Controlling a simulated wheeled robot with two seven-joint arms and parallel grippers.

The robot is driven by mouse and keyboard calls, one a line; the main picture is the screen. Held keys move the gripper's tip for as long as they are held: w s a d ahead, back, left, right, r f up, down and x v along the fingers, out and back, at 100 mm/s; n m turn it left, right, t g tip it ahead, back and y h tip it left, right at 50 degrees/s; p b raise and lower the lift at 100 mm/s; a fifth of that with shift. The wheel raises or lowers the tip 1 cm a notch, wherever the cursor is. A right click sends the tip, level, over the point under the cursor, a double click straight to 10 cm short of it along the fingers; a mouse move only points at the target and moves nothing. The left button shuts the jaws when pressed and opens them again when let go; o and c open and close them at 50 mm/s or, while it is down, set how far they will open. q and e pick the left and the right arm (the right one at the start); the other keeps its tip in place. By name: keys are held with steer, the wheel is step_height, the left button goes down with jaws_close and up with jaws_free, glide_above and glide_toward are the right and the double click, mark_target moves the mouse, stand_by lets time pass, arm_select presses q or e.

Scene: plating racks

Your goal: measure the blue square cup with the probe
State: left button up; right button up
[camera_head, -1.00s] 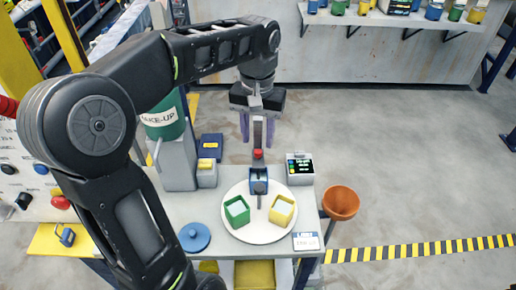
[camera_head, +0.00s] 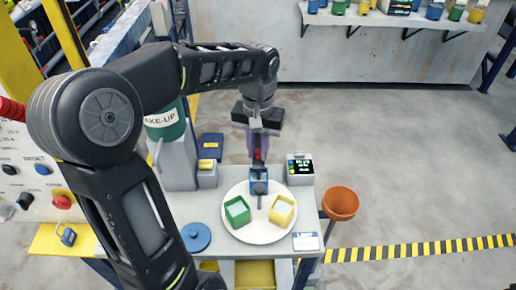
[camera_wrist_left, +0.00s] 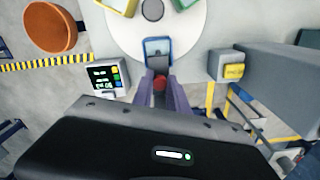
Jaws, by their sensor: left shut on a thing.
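The blue square cup (camera_head: 258,188) sits at the back of a round white plate (camera_head: 247,231) on the bench; it also shows in the left wrist view (camera_wrist_left: 158,48). My left gripper (camera_head: 258,158) is just behind and above this cup, pointing down, its purple fingers shut on the probe. The probe's red part (camera_wrist_left: 159,83) shows between the fingers. Its lower end is hidden or too small to tell, so I cannot tell whether it is inside the cup. A small meter with a lit display (camera_head: 299,166) stands to the right. My right gripper is not in view.
Green (camera_head: 237,211) and yellow (camera_head: 282,210) square cups share the plate. A blue lid (camera_head: 195,237) lies left, a label card (camera_head: 306,241) right. An orange bowl (camera_head: 341,203) is off the bench's right side. A green make-up container (camera_head: 166,124) stands left of my gripper.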

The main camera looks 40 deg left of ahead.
arm_select(q)
jaws_close()
stand_by(0.8)
step_height(320, 180, up, 6)
steer(key=p, duration=0.3)
steer(key=shift+p, duration=0.35)
steer(key=shift+w, duration=0.1)
steer(key=o, duration=0.7)
jaws_free()
steer(key=shift+c, duration=0.2)
steer(key=shift+r, duration=0.1)
